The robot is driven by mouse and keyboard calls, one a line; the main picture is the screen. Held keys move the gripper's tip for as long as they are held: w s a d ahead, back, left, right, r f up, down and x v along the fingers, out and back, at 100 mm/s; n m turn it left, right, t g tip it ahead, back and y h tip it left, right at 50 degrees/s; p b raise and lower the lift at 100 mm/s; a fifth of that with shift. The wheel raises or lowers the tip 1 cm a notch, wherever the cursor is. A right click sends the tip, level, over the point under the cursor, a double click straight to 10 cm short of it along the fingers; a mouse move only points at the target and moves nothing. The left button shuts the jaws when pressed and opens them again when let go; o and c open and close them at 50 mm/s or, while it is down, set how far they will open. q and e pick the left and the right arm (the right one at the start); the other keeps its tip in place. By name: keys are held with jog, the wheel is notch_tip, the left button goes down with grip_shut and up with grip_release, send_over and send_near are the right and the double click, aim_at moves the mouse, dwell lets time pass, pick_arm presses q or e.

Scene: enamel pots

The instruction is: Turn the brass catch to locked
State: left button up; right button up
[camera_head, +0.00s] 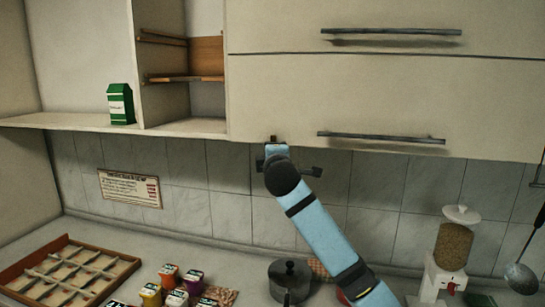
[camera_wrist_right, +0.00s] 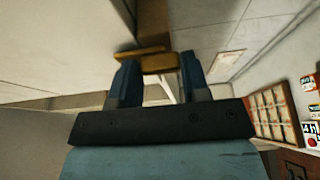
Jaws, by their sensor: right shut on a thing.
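The brass catch (camera_wrist_right: 160,63) shows between the fingertips of my right gripper (camera_wrist_right: 157,70) in the right wrist view. It has a thin bar (camera_wrist_right: 137,53) that sticks out past the left finger. The gripper is shut on the catch. In the head view my right gripper (camera_head: 274,160) is at the lower edge of the wall cabinet (camera_head: 290,110), and hides most of the catch there. I cannot tell from these frames which position the catch points to. My left gripper is not in view.
A green carton (camera_head: 120,104) stands on the open shelf at left. Below are a wooden divided tray (camera_head: 122,268), several small colourful jars, a dark lidded pot (camera_head: 290,278) and a grain dispenser (camera_head: 453,245). A ladle (camera_head: 521,277) hangs at right. The tiled wall is close behind the gripper.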

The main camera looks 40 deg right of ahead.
dwell(0.6)
jog(key=o, duration=0.9)
jog(key=shift+a, duration=0.1)
jog(key=b+v, duration=0.3)
jog(key=v, duration=1)
jog(key=shift+s+a, duration=0.15)
jog(key=shift+s, duration=0.2)
